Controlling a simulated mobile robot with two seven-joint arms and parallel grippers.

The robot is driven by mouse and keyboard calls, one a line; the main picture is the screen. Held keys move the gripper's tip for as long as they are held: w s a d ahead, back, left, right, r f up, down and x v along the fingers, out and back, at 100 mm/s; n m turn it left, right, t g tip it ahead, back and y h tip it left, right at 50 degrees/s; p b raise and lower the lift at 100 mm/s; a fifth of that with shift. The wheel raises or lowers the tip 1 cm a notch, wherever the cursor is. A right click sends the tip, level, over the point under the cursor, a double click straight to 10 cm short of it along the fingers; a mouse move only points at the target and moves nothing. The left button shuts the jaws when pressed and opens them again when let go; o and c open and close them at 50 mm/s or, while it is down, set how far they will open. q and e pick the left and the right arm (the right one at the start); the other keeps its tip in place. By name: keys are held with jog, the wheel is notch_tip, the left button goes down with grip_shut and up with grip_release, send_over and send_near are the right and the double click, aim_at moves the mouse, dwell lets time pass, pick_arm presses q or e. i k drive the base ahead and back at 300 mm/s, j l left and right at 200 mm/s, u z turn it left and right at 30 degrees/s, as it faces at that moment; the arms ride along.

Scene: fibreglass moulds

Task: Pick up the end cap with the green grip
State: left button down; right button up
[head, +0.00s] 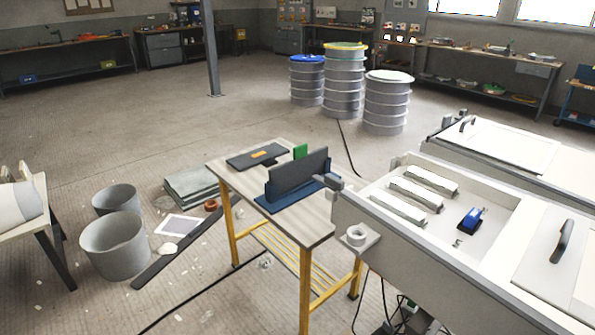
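A small upright green block (300,151), which looks like the green grip, shows behind the top edge of a dark grey plate (298,172). The plate stands on edge in a blue holder (275,201) on the wooden-topped table (306,224) with yellow legs. The plate hides the lower part of the green block, so I cannot tell how the two join. A second dark plate (241,161) with an orange grip (258,155) lies flat at the table's back left. Neither of my grippers is in view.
A white mould bench (475,275) stands right of the table, holding white bars (397,207) and a blue tool (472,219). Grey buckets (114,247), stacked slabs (190,187) and a dark plank (180,250) lie left. A cable crosses the floor. Ringed drums stand behind, beyond open floor.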

aim_at(289, 176)
jog(key=i+j+z, duration=0.1)
jog(key=z, duration=0.7)
jog(key=i+j+z, duration=0.15)
jog(key=j+z, duration=0.45)
jog(key=i+j+z, duration=0.15)
jog(key=j, duration=0.7)
jog(key=j+z, duration=0.15)
jog(key=j, duration=0.7)
jog(key=i, duration=0.05)
